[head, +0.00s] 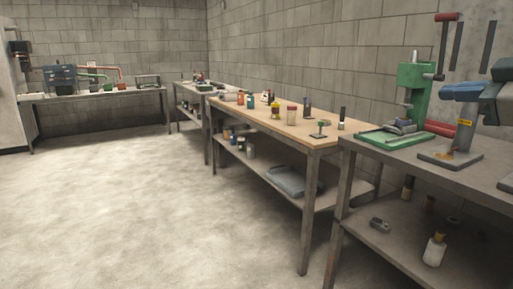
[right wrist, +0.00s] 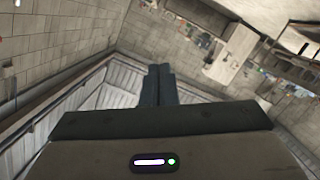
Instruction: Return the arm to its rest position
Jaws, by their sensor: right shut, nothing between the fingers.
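My right gripper (right wrist: 160,84) shows in the right wrist view. Its two dark fingers lie side by side, shut with nothing between them. They stand clear of any object. The wrist housing with a small lit display fills the lower part of that view. My left gripper is not in view, and I cannot make out the right gripper in the head view.
A metal bench (head: 384,158) at the right holds a green press (head: 412,88) and a blue-headed machine (head: 463,92). A wood-topped bench (head: 270,121) with small items stands beyond. Another bench (head: 105,93) lines the back wall. The concrete floor (head: 130,210) is clear.

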